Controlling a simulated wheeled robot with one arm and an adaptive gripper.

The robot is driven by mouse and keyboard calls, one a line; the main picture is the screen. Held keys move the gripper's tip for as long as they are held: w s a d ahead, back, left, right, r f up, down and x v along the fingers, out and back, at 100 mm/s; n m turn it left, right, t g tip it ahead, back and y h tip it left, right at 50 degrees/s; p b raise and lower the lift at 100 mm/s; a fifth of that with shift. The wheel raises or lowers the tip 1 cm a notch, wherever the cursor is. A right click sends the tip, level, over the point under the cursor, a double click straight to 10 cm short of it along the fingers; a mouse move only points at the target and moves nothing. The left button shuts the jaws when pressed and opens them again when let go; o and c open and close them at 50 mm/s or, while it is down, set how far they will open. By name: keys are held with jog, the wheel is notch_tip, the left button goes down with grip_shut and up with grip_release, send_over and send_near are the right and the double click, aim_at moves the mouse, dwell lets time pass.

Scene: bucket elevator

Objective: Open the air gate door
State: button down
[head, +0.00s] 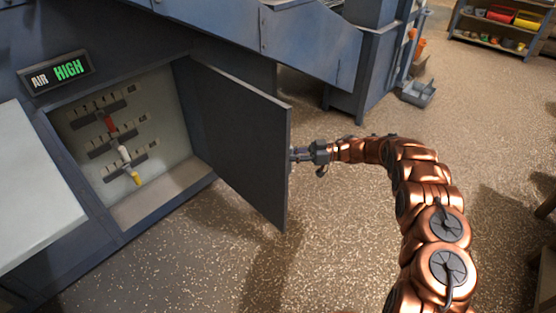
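The air gate door (238,140) is a flat dark grey panel, hinged at its left side and swung well out from the cabinet. The opened cabinet (165,207) shows a pale interior with several slotted rows and red, white and yellow handles (122,152). A sign above reads "AIR HIGH" (55,72). My gripper (299,154) is at the door's free right edge, on its far side from the cabinet opening. The door's edge hides part of the fingertips, so I cannot tell whether they grip a handle there.
A pale sloped panel (35,185) stands at the left of the cabinet. Blue-grey machinery (310,50) runs behind the door. A grey metal bin (417,93) sits on the floor. A shelf with coloured bins (495,28) stands at the back right. The speckled floor is clear around the door.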

jog(key=shift+w+d, duration=0.65)
jog(key=shift+d, duration=0.15)
jog(key=c, duration=1.4)
grip_release()
jog(key=shift+o, duration=1.3)
jog(key=shift+a, duration=0.15)
jog(key=d, duration=1.2)
jog(key=shift+w, duration=0.35)
